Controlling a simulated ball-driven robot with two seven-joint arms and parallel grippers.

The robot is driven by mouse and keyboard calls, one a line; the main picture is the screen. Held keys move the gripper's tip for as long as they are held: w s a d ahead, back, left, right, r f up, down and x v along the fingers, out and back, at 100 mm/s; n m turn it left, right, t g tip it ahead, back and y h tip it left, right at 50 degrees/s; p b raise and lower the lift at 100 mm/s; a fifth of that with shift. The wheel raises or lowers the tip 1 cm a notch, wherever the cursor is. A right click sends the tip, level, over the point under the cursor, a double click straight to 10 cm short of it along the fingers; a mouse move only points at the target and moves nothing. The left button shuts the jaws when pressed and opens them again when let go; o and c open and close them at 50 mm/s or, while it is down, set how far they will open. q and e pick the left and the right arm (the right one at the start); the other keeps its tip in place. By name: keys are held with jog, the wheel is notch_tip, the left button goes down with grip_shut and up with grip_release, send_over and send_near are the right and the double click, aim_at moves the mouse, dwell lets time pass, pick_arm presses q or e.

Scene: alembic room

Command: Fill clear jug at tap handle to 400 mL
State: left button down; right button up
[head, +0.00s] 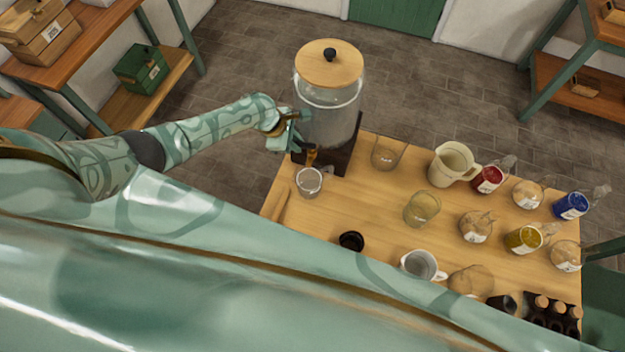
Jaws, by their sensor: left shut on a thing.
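A large glass dispenser (328,118) with a round wooden lid stands on a dark stand at the table's back left corner. Its brass-coloured tap (311,156) points down at the front. A small clear jug (309,183) stands upright on the table below the tap, its handle to the right. Its fill level and any markings are too small to read. My left gripper (291,136) is at the dispenser's front left, above the jug, and is shut on the tap handle, which the fingers mostly hide. My right gripper is not in view.
On the wooden table (352,208) stand a cream pitcher (450,165), a glass beaker (423,207), a white jug (419,265), a black round piece (351,241) and several labelled flasks at the right. Shelves flank the room.

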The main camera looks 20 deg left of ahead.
pick_arm(q)
jog(key=shift+s+f, duration=0.1)
jog(key=shift+f, duration=0.05)
dwell(0.4)
jog(key=shift+w+f+m+b, duration=0.1)
jog(key=shift+w+m+b, duration=0.15)
jog(key=shift+m+b, duration=0.3)
jog(key=shift+w+m+g+h+b, duration=0.3)
jog(key=shift+m+g+b, duration=0.25)
jog(key=shift+m, duration=0.2)
jog(key=c, duration=0.8)
grip_release()
jog(key=shift+a+r, duration=0.1)
jog(key=shift+r, duration=0.15)
jog(key=shift+s, duration=0.1)
jog(key=shift+o, duration=0.3)
jog(key=shift+w+r, duration=0.15)
jog(key=shift+w, duration=0.05)
